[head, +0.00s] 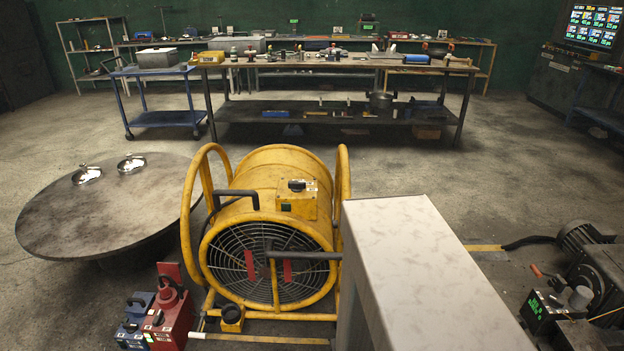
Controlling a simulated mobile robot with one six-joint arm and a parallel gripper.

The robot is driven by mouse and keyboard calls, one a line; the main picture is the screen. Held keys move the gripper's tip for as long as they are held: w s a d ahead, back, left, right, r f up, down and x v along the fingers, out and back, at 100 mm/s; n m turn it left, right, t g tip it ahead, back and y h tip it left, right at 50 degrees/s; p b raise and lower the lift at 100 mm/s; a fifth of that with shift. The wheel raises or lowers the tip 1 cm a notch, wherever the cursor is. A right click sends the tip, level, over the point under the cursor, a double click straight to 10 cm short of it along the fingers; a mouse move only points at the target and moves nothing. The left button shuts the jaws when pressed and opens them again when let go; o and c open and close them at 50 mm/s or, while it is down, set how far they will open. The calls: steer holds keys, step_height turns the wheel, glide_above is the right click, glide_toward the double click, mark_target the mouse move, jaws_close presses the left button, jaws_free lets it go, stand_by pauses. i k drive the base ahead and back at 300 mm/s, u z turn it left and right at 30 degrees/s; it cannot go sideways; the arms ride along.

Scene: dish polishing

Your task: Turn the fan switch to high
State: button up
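A large yellow drum fan (268,170) stands on the floor in the middle of the head view, its round wire grille (262,282) facing the camera. A yellow control box (297,203) sits on top of the drum. A black knob (297,185) is on that box, with small pale labels beside it. The labels are too small to read, and I cannot tell the knob's setting. My gripper is not visible in this view.
A pale box-shaped block (420,265) fills the foreground right of the fan. A round dark table (105,205) with two shiny lids stands left. Red (170,318) and blue (133,322) knobbed boxes sit front left. Machinery (598,265) is at right. Open floor lies behind the fan.

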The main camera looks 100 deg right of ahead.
mark_target(295, 186)
steer(key=u, duration=0.3)
steer(key=k, duration=0.4)
steer(key=z, duration=1.85)
steer(key=i, duration=1)
steer(key=z, duration=0.1)
steer(key=k, duration=0.6)
